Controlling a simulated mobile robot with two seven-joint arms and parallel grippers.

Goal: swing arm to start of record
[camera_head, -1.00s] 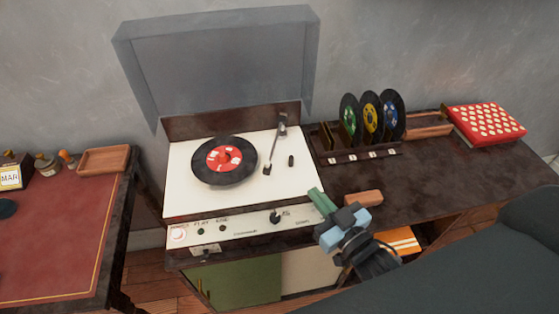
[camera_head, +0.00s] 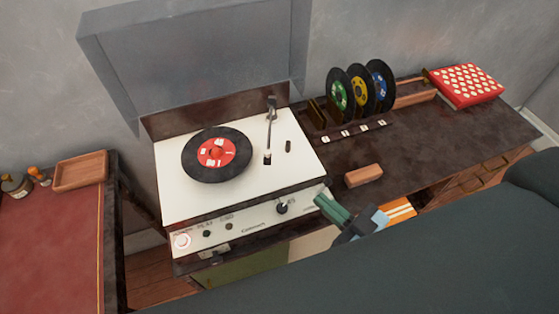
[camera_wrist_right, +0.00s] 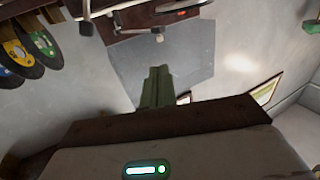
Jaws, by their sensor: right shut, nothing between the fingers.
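The record player (camera_head: 180,203) has a cream top and an open grey lid (camera_head: 200,55). A black record (camera_head: 197,172) with a red label lies on its platter. The tone arm (camera_head: 269,132) runs from its pivot at the back towards the front, to the right of the record and apart from it. My right gripper (camera_head: 322,202), with green fingers, is shut and empty by the right end of the front panel, well short of the tone arm. In the wrist view its fingers (camera_wrist_right: 158,75) are together. My left gripper is out of view.
A rack with several upright records (camera_head: 340,90) stands to the right of the player, with a red patterned box (camera_head: 465,85) beyond. A wooden block (camera_head: 364,175) lies near the cabinet's front edge. A red-topped desk (camera_head: 50,235) with a wooden tray (camera_head: 80,172) is at left.

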